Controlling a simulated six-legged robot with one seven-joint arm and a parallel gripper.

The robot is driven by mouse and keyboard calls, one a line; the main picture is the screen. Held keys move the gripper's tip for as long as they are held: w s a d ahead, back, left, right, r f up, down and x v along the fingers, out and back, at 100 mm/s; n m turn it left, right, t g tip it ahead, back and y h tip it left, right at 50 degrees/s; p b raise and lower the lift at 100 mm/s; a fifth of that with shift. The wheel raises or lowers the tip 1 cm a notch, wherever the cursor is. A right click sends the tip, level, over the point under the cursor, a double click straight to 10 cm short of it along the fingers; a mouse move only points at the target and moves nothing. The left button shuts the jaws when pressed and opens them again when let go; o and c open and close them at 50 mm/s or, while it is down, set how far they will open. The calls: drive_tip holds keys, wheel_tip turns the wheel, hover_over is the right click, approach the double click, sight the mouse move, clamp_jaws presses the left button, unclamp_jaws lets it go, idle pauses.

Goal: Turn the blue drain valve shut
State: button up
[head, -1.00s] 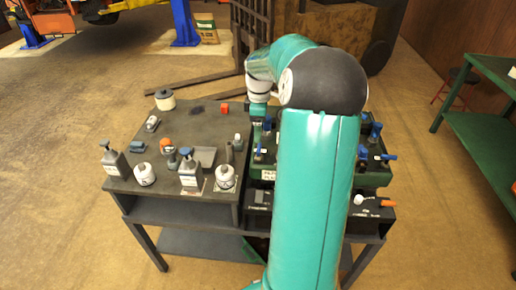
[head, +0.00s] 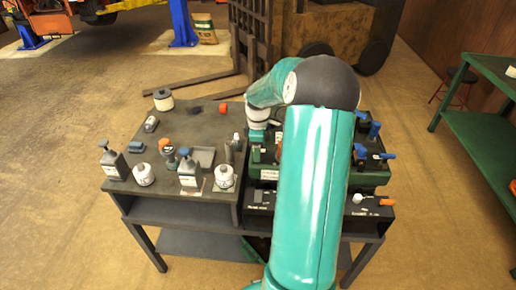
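A green valve unit (head: 372,178) stands on the right half of the bench, partly hidden behind my arm. Blue handles show at its right side: one at the back (head: 374,130), one in the middle (head: 360,150) and one pointing right at the front (head: 388,156). I cannot tell from here which is the drain valve. My gripper (head: 257,146) points down over the left end of the unit. Its fingers are too small to read, and I cannot tell whether it touches or holds anything there.
The bench's left top (head: 200,125) holds pump bottles (head: 189,170), white canisters (head: 144,175) and small parts. A black box with an orange-tipped lever (head: 387,203) sits at the front right. A green table (head: 480,140) stands to the right.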

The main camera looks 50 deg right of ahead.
drive_tip(key=c, duration=0.5)
drive_tip(key=shift+m, duration=0.5)
drive_tip(key=m, duration=0.2)
drive_tip(key=shift+m, duration=0.4)
drive_tip(key=m, duration=0.4)
drive_tip(key=shift+m, duration=0.3)
drive_tip(key=m, duration=0.4)
drive_tip(key=shift+m, duration=0.3)
drive_tip(key=m, duration=0.4)
drive_tip(key=shift+m, duration=0.4)
